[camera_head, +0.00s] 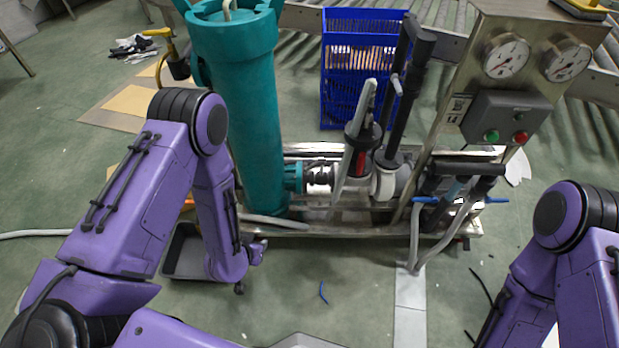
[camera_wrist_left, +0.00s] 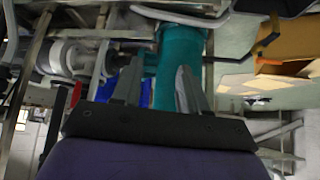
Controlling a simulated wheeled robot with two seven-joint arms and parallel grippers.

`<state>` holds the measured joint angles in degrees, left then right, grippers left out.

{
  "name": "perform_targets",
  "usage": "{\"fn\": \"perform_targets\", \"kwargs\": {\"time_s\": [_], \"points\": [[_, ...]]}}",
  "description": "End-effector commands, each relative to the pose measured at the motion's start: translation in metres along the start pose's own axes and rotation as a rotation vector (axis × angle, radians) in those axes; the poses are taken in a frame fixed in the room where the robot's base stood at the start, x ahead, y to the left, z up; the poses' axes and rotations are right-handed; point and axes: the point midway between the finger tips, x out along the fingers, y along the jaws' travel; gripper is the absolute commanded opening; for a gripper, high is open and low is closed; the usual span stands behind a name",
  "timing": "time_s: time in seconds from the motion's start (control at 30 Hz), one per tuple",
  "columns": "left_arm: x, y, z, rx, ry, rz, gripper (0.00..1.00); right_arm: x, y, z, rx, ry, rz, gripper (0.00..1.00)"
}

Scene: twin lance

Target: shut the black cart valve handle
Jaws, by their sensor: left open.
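A long black lever handle (camera_head: 408,90), which looks like the cart valve handle, stands up from the pipework on the metal cart (camera_head: 310,228), leaning a little right. Its base meets a pale valve body (camera_head: 386,184). A shorter grey lever with a red part (camera_head: 361,160) stands just left of it. My left arm reaches in low at the cart's left front. In the left wrist view, my left gripper (camera_wrist_left: 159,68) is open and empty, its fingers pointing toward the teal column (camera_wrist_left: 180,48). It is clear of the black handle. My right gripper is out of frame.
The teal column (camera_head: 254,120) rises beside my left arm. A gauge panel with buttons (camera_head: 505,118) stands at the right, above a black-gripped bar (camera_head: 467,168). A blue crate (camera_head: 340,107) is behind. A grey tray (camera_head: 186,256) and loose scraps lie on the floor.

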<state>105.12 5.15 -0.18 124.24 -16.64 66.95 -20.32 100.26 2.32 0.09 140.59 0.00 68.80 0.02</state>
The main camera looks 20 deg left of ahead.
Motion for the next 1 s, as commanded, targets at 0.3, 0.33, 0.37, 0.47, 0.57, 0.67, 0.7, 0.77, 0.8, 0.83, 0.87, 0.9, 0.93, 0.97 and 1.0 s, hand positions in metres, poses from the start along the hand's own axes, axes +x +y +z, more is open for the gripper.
{"fn": "perform_targets", "kwargs": {"time_s": [0.3, 0.33, 0.37, 0.47, 0.57, 0.67, 0.7, 0.77, 0.8, 0.83, 0.87, 0.9, 0.93, 0.97, 1.0], "points": [[0.205, 0.037, -0.125, 0.789, 0.588, 0.098, 0.43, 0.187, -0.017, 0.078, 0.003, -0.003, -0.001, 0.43], [0.212, 0.038, -0.136, 0.856, 0.632, 0.086, 0.43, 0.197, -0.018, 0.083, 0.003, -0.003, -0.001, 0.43], [0.217, 0.040, -0.147, 0.918, 0.673, 0.072, 0.43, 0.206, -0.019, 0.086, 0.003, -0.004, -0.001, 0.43], [0.225, 0.041, -0.175, 1.076, 0.771, 0.025, 0.43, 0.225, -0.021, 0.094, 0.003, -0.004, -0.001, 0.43], [0.225, 0.042, -0.191, 1.163, 0.822, -0.005, 0.43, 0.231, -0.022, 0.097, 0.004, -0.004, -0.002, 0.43], [0.229, 0.045, -0.201, 1.190, 0.837, -0.014, 0.43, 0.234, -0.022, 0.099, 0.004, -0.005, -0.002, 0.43], [0.233, 0.048, -0.204, 1.191, 0.837, -0.014, 0.43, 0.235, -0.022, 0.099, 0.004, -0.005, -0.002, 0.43], [0.242, 0.052, -0.210, 1.190, 0.836, -0.015, 0.43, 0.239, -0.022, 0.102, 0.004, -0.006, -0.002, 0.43], [0.249, 0.056, -0.215, 1.190, 0.837, -0.015, 0.43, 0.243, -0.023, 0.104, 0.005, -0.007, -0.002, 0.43], [0.255, 0.059, -0.218, 1.188, 0.836, -0.014, 0.43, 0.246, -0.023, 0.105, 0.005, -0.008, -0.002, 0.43], [0.260, 0.062, -0.223, 1.188, 0.836, -0.015, 0.43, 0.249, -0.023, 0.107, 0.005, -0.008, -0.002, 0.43], [0.267, 0.066, -0.228, 1.186, 0.836, -0.014, 0.43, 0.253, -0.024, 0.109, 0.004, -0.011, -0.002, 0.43], [0.272, 0.069, -0.231, 1.187, 0.835, -0.014, 0.43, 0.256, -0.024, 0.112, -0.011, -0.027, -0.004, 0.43], [0.276, 0.071, -0.235, 1.187, 0.835, -0.014, 0.43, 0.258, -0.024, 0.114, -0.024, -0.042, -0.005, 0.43], [0.282, 0.075, -0.240, 1.186, 0.834, -0.013, 0.43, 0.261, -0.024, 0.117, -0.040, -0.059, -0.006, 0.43]]}}
